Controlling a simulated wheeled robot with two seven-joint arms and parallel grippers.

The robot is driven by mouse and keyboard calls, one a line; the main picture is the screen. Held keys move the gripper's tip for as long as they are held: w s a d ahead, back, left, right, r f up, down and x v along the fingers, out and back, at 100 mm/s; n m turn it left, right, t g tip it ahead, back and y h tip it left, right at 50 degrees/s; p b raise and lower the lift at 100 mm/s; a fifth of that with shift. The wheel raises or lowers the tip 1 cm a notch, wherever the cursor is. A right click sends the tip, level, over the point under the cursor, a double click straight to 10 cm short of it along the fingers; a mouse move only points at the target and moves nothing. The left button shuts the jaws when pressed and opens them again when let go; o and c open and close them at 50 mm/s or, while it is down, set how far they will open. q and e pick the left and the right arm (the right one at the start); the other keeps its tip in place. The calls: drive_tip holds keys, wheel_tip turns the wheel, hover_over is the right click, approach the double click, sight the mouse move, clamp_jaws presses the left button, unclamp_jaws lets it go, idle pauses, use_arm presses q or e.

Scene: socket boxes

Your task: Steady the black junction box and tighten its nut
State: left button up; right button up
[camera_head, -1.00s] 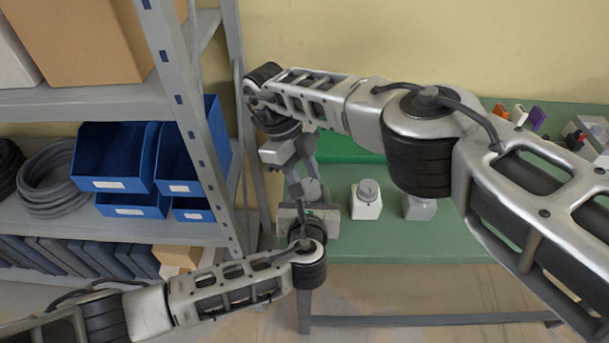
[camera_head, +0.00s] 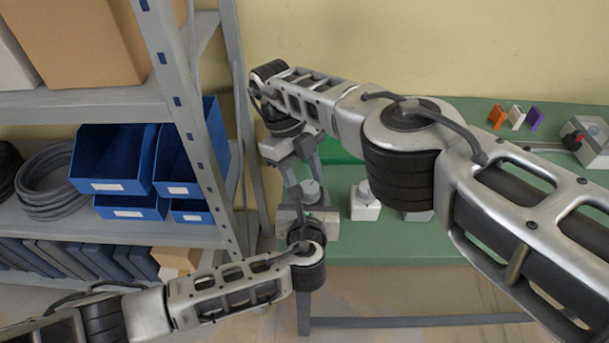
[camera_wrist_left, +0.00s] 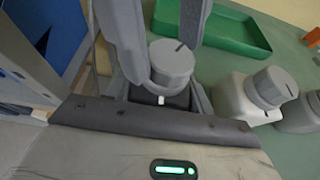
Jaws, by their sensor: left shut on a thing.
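The black junction box (camera_wrist_left: 165,96) is mostly hidden behind my left gripper in the left wrist view; only a dark strip shows. Its round grey nut (camera_wrist_left: 172,60) has a dark mark on top and shows in the head view too (camera_head: 311,188). My left gripper (camera_head: 305,217) is at the bench's front left and is shut on the box. My right gripper (camera_head: 303,178) reaches down from above, its fingers on either side of the nut. I cannot tell whether they press on it.
White (camera_head: 365,203) and grey (camera_wrist_left: 300,112) boxes stand to the right on the green bench (camera_head: 450,240). A green tray (camera_wrist_left: 225,30) lies behind. Small coloured blocks (camera_head: 515,118) and a control box (camera_head: 590,140) are farther right. A metal shelf with blue bins (camera_head: 113,160) stands close on the left.

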sight(305, 183)
wheel_tip(305, 183, up, 10)
idle(0.8)
drive_tip(key=shift+o, duration=0.3)
